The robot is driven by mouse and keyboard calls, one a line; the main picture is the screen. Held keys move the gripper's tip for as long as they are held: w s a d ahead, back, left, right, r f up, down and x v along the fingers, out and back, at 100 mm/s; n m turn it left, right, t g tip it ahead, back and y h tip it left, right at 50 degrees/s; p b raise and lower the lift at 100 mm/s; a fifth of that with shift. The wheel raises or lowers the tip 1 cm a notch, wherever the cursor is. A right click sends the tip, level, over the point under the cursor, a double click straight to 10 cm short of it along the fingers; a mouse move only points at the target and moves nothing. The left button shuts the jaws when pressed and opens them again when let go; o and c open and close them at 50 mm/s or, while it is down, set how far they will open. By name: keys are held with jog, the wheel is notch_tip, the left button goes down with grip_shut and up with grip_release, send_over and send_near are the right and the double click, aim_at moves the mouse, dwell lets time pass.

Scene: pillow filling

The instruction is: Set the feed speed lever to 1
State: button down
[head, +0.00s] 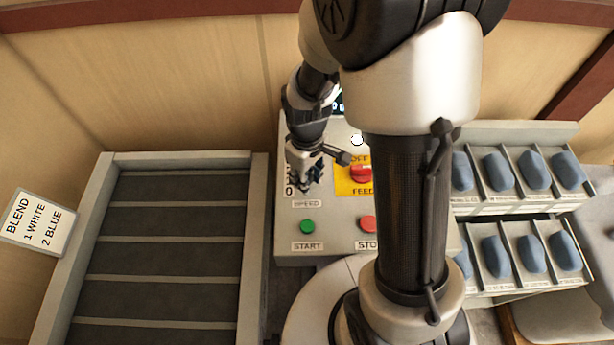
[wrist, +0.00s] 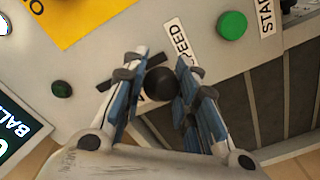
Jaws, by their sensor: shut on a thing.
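The feed speed lever's round black knob (wrist: 160,86) sits between the two blue-padded fingers of my gripper (wrist: 159,74) in the wrist view. My gripper is shut on it. In the head view my gripper (head: 307,180) is over the upper left of the grey control panel (head: 325,235), just above the SPEED label (head: 307,204). The lever is hidden behind the fingers there. A 0 mark (head: 289,190) shows left of the fingers, with the marks above it partly covered. I cannot tell the lever's exact setting.
A green START button (head: 308,227) and a red STOP button (head: 368,223) lie below. A red FEED switch (head: 360,174) on a yellow plate is close on the right. A slatted conveyor (head: 170,255) stands left, and racks of blue pillows (head: 498,172) right.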

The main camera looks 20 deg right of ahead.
jog(key=shift+w+d+r+g+p, duration=0.1)
jog(key=shift+w+r+g+p, duration=0.4)
jog(key=shift+p, duration=0.5)
jog(key=shift+w+d+g+y+p, duration=0.15)
jog(key=shift+w+g+y+p, duration=0.25)
jog(key=shift+g+p, duration=0.25)
jog(key=shift+w+d+r, duration=0.1)
jog(key=shift+w+d, duration=0.1)
jog(key=shift+w, duration=0.5)
jog(key=c, duration=1.2)
grip_release()
jog(key=shift+c, duration=0.2)
jog(key=v, duration=1.2)
jog(key=shift+w, duration=0.1)
jog(key=shift+r, duration=0.1)
